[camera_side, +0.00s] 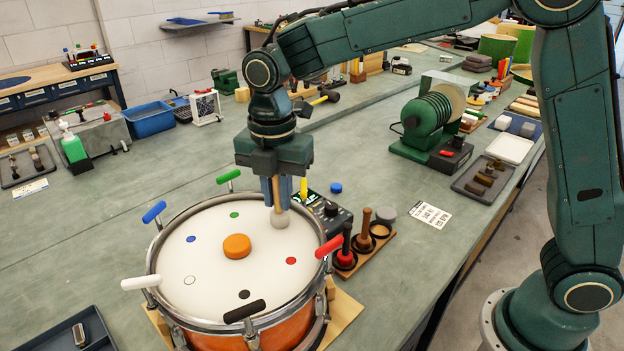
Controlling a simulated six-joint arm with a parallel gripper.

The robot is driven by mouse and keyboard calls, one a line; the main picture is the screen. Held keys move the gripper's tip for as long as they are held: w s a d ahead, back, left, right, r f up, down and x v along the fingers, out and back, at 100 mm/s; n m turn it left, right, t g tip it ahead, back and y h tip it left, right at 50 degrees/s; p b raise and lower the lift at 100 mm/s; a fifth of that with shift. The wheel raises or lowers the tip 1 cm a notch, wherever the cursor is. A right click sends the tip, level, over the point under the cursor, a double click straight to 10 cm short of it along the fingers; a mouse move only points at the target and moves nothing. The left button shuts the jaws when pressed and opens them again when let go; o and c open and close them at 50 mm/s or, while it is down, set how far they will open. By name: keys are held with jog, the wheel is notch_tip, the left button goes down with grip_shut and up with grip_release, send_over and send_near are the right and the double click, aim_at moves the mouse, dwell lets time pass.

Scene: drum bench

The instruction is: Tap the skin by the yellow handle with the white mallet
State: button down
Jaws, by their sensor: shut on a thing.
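My gripper (277,192) points straight down over the drum and is shut on the white mallet, whose shaft is between the fingers. The round white mallet head (280,220) is low over the right rear part of the pale drum skin (205,275); I cannot tell whether it touches. The yellow handle (304,188) stands at the rim just behind and right of the mallet, partly hidden by the gripper. No yellow dot shows on the skin; the mallet head may cover it. An orange puck (237,246) sits at the skin's middle.
Green (229,175), blue (154,212), white (141,282), black (244,311) and red (329,246) handles stick up around the rim. Right of the drum, a wooden rack (365,254) holds other mallets, beside a dark control box (328,214).

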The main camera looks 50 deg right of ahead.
jog(key=shift+r, duration=2.55)
jog(key=w+d+f+m, duration=0.3)
jog(key=w+d+m, duration=0.4)
jog(key=d, duration=0.1)
jog(key=s+d+f+m, duration=0.4)
jog(key=d+f+m, duration=1)
jog(key=d+m, duration=0.2)
jog(key=shift+d+f, duration=0.15)
jog(key=shift+d, duration=0.25)
